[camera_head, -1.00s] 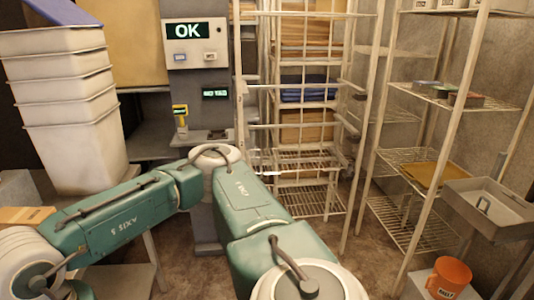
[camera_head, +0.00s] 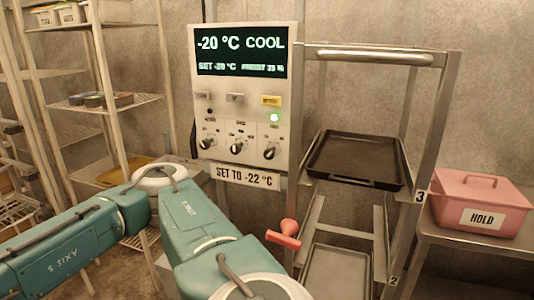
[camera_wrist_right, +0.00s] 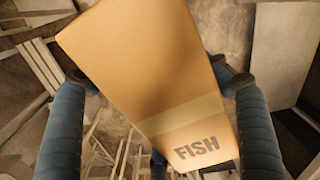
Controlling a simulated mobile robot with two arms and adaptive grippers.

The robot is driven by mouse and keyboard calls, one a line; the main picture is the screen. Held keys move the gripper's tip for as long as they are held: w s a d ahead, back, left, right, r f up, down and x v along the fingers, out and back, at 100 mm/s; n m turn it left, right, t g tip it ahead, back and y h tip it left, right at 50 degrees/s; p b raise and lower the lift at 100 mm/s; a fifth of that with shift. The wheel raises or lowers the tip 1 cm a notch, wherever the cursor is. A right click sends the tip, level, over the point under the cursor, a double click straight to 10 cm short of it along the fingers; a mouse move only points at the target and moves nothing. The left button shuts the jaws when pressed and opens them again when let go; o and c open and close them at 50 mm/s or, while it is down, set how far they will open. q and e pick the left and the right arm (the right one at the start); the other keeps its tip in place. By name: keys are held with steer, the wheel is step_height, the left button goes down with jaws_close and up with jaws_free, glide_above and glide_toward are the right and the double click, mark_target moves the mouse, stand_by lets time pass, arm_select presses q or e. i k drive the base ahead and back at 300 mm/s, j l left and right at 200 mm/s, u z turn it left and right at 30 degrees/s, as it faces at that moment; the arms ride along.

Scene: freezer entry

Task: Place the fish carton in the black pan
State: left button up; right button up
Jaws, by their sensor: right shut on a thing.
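The fish carton (camera_wrist_right: 150,70) is a tan box marked FISH and fills the middle of the right wrist view. My right gripper (camera_wrist_right: 155,80) is shut on it, with a blue finger at each side. The black pan (camera_head: 355,158) is a shallow dark tray in the head view. It lies on the upper level of a metal rack, by the label 3, and looks empty. Teal arm links cross the lower left of the head view. Neither gripper nor the carton shows there, and my left gripper is in neither view.
A grey tray (camera_head: 336,272) sits on the rack level below. A control panel (camera_head: 240,95) reading -20 °C stands left of the rack, with a red handle (camera_head: 286,235) below it. A pink HOLD box (camera_head: 482,204) stands on the right shelf. Wire shelving (camera_head: 95,103) is at left.

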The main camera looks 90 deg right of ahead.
mark_target(357, 159)
steer(key=z, duration=0.4)
steer(key=k+z, duration=0.15)
steer(key=z, duration=0.7)
steer(key=k+l+z, duration=0.1)
steer(key=z, duration=0.3)
steer(key=l+z, duration=0.15)
steer(key=z, duration=0.3)
steer(key=k, duration=0.05)
